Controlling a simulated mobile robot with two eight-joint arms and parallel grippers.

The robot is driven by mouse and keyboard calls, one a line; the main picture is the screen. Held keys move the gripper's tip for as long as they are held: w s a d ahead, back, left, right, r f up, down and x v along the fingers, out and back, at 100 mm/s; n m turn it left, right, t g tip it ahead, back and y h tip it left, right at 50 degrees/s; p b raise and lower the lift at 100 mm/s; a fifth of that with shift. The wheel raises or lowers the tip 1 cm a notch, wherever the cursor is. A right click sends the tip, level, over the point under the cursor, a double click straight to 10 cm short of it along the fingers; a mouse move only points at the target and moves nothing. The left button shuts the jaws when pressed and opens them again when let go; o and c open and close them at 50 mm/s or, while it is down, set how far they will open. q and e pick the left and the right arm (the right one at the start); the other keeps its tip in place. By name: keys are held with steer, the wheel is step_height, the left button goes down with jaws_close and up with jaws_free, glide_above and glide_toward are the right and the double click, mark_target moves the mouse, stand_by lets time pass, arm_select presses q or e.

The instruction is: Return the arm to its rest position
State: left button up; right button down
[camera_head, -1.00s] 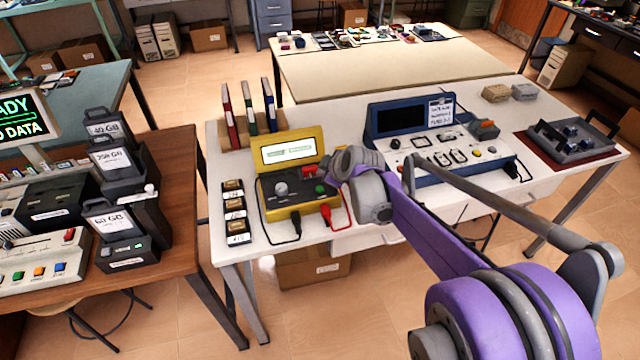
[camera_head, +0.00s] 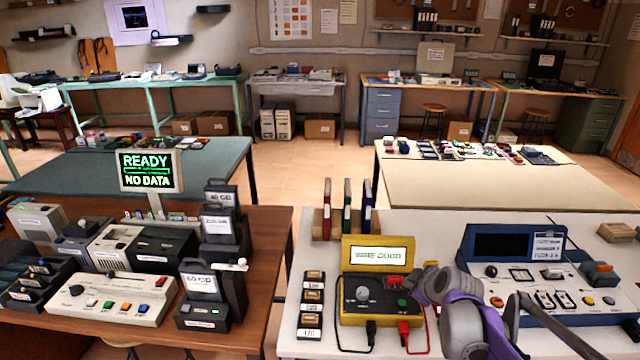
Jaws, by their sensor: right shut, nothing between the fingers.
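My right arm comes in from the lower right in the head view. My right gripper (camera_head: 424,285) is at its end, just right of the yellow tester (camera_head: 377,320), over the white table (camera_head: 285,345). It is shut with nothing in it. Its tips are small and partly overlap the right side of the tester. The tester's lid is up with a lit green screen, and a black and a red lead are at its front. My left gripper does not show.
A blue console (camera_head: 540,290) stands right of my arm. Three upright binders (camera_head: 347,210) stand behind the tester. Labelled blocks (camera_head: 312,300) lie left of it. A brown table (camera_head: 255,290) at left holds drives and a READY screen (camera_head: 150,171). Floor shows between the tables.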

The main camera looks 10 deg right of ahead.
steer(key=s+a+r+m+g+y+p, duration=0.1)
steer(key=s+a+m+g+p, duration=0.15)
steer(key=s+a, duration=0.85)
steer(key=s+a+f+m, duration=0.1)
steer(key=s+a+m, duration=0.1)
steer(key=s, duration=0.6)
steer(key=s+a+f+m+g+p, duration=0.1)
steer(key=s+m, duration=0.3)
steer(key=s, duration=0.4)
steer(key=shift+s+a+f+h, duration=0.3)
steer(key=shift+a+f, duration=0.2)
steer(key=shift+f, duration=0.2)
stand_by(0.3)
